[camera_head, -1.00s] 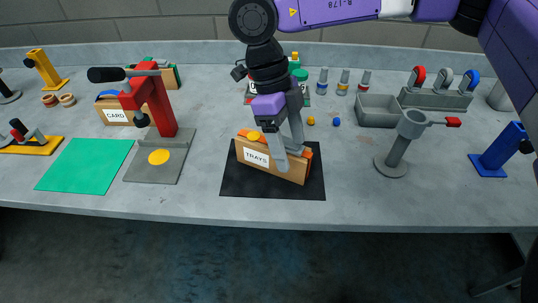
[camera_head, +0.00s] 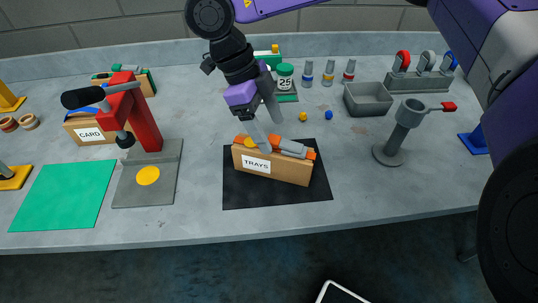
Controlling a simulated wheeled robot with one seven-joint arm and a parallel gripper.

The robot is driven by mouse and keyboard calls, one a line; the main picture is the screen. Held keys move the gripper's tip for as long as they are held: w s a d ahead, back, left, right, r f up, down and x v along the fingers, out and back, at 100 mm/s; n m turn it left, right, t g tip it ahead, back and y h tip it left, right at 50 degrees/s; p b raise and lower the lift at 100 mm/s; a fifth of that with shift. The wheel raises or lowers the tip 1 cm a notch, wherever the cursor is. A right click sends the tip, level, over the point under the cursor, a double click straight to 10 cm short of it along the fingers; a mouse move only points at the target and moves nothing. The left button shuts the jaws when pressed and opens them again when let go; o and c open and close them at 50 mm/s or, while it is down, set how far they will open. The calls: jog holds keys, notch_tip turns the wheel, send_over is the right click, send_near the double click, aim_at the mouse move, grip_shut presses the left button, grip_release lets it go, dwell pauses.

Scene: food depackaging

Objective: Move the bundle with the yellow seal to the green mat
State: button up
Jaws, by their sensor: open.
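A cardboard box labelled TRAYS (camera_head: 290,171) stands on a black mat (camera_head: 240,193) at the middle front of the table. Orange-ended grey items (camera_head: 292,147) lie in its top, with a yellow round seal (camera_head: 252,142) near its left end. My gripper partly hides them, so I cannot tell which item bears the seal. My gripper (camera_head: 268,135) is open, tilted, with its fingers at the box's top; whether they touch anything is unclear. The green mat (camera_head: 65,195) lies empty at the front left.
A red press (camera_head: 145,115) on a grey plate (camera_head: 150,193) stands between the green mat and the box. A CARD box (camera_head: 90,134) is behind it. A grey stand (camera_head: 400,133) and grey tray (camera_head: 368,99) are at the right.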

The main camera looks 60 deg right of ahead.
aim_at(279, 149)
jog(key=shift+p+x, duration=1.1)
jog(key=shift+x, duration=2.3)
jog(key=shift+a, duration=0.15)
jog(key=shift+c, duration=0.2)
grip_shut()
